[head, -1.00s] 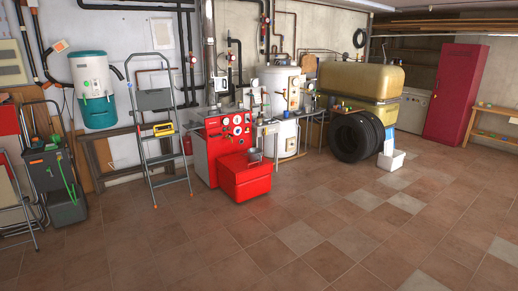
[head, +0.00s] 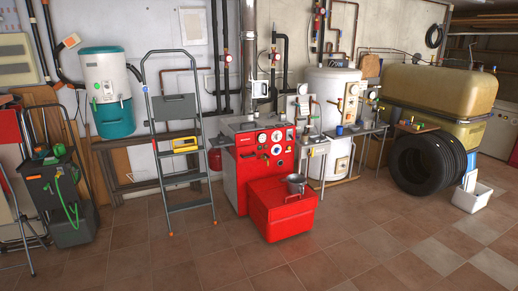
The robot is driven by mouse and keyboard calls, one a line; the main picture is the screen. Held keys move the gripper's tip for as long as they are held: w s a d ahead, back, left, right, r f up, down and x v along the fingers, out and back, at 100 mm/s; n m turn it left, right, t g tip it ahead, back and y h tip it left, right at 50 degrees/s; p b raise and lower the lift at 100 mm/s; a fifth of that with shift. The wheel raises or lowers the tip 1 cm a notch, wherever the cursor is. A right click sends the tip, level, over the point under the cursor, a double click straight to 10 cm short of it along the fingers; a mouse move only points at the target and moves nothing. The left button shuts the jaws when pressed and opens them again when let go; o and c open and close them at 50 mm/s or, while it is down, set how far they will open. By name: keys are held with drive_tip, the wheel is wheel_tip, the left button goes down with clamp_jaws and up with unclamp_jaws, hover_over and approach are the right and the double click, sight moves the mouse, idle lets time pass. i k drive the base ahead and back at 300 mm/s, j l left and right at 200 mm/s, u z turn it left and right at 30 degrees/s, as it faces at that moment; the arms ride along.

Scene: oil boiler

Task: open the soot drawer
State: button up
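The boiler (head: 262,150) is a red-fronted unit with gauges and knobs on its upper panel, a little right of the middle in the head view. A large red box-shaped part (head: 283,211) stands low at its front and hides the boiler's lower front. My gripper is not in view.
A stepladder (head: 178,145) stands left of the boiler. A tool cart (head: 60,190) is at the far left. A small table (head: 350,135), a white tank (head: 333,100), stacked tires (head: 425,165) and a white bin (head: 472,197) are to the right. The tiled floor (head: 190,262) in front is clear.

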sight(247, 154)
drive_tip(key=i+j, duration=0.15)
drive_tip(key=i, duration=2.15)
drive_tip(key=i+u, duration=0.1)
drive_tip(key=i, duration=0.45)
drive_tip(key=i+l, duration=0.1)
drive_tip(key=i, duration=0.45)
drive_tip(key=i+u, duration=0.15)
drive_tip(key=i, duration=0.45)
drive_tip(key=i+l+u, duration=0.1)
drive_tip(key=i, duration=0.45)
drive_tip(key=l, duration=0.1)
